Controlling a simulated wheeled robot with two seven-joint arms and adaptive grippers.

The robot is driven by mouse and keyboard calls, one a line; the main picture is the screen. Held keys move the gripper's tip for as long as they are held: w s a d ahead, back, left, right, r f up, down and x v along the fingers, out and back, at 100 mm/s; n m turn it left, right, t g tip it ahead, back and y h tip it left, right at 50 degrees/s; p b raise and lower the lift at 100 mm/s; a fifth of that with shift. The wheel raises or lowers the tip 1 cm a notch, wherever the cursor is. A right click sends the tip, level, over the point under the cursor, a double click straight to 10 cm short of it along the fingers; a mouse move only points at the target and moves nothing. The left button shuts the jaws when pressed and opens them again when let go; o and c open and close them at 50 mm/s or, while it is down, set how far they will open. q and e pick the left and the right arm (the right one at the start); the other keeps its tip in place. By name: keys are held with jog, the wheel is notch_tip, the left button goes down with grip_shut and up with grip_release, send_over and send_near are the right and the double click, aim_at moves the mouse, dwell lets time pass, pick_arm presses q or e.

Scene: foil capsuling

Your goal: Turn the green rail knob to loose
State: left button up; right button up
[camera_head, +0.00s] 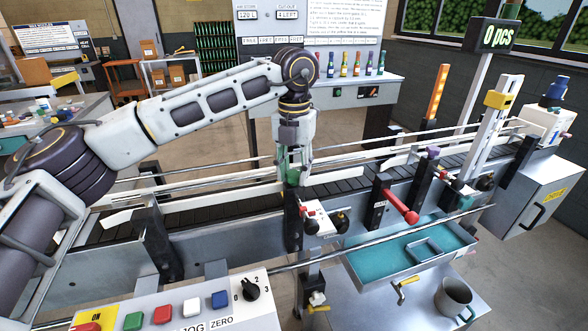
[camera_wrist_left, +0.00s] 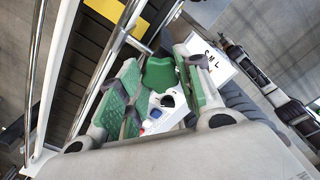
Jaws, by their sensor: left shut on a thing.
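The green rail knob (camera_head: 292,178) sits on top of a dark post at the near side of the conveyor. My left gripper (camera_head: 293,163) reaches down on it from above and is shut on it. In the left wrist view the green knob (camera_wrist_left: 159,73) shows between the two green finger pads (camera_wrist_left: 160,88). The fingers hide part of the knob in the head view, and I cannot read its turn position. My right gripper is in neither view.
The conveyor (camera_head: 220,207) with its steel guide rails runs past the knob. A purple knob (camera_head: 433,152) and a red handle (camera_head: 402,205) are to the right. A teal tray (camera_head: 375,258) and a button panel (camera_head: 190,310) are in front.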

aim_at(294, 173)
pick_arm(q)
jog(key=shift+r, duration=0.1)
jog(key=o, duration=1)
jog(key=shift+o, duration=0.2)
notch_tip(294, 173, up, 12)
dwell(0.3)
dwell(0.5)
